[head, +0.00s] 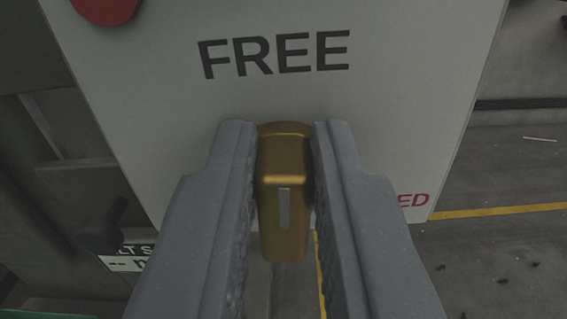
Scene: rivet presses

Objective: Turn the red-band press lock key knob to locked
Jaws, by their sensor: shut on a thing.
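The lock key knob (284,185) is a brass-coloured block with a pale marker line on its face, in the middle of the head view. It stands in front of a light grey panel (170,100). The panel has the dark word FREE (276,54) above the knob. Red letters ending in ED (413,200) show at the lower right, the rest hidden behind my right finger. My gripper (285,200) is shut on the knob, one grey finger on each side. The knob's long side and its marker line run nearly upright, towards FREE. No red band is clearly visible.
A red round part (105,8) sits at the panel's top left. A dark knob-like part (103,232) and a partly hidden label (125,262) are at the lower left. Grey floor with a yellow line (490,211) lies to the right, with small dark bits on it.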

